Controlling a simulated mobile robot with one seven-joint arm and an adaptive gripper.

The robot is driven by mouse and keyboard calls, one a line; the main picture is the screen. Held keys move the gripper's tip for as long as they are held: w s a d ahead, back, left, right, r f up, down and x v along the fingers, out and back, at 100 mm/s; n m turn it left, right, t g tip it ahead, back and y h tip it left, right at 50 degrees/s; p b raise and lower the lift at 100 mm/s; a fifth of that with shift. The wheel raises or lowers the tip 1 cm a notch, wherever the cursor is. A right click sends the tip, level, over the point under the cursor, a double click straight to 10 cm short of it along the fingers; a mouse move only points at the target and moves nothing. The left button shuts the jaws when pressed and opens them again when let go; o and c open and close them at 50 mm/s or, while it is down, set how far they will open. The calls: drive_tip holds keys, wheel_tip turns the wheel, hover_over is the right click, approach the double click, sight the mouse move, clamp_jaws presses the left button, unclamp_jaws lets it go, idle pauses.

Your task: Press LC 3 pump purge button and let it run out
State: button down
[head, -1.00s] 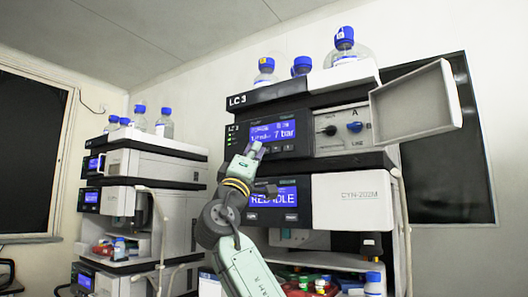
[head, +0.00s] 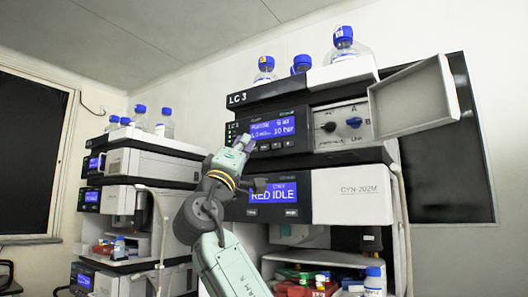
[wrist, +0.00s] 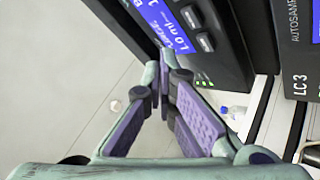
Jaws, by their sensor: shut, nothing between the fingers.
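The LC 3 pump module (head: 232,158) is on the upper part of the right-hand stack. Its lit blue display (head: 272,129) reads "10 bar" on the lower line; the upper line is too blurred to read surely. A row of small buttons (head: 277,145) sits under the display. My gripper (head: 244,143) is shut and empty, at the lower left of this display. In the wrist view its fingertips (wrist: 162,72) meet beside the pump panel, with part of the display (wrist: 168,25) and dark buttons (wrist: 205,42) beyond. The leftmost button is hidden; contact cannot be told.
An open pale door (head: 415,97) sticks out at the right of the pump, beside two valve knobs (head: 354,123). Below is a module with a "RED IDLE" display (head: 272,196). Blue-capped bottles (head: 345,48) stand on top. Another stack (head: 150,165) stands at left.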

drive_tip(key=shift+s+a, duration=0.6)
drive_tip(key=shift+s, duration=0.25)
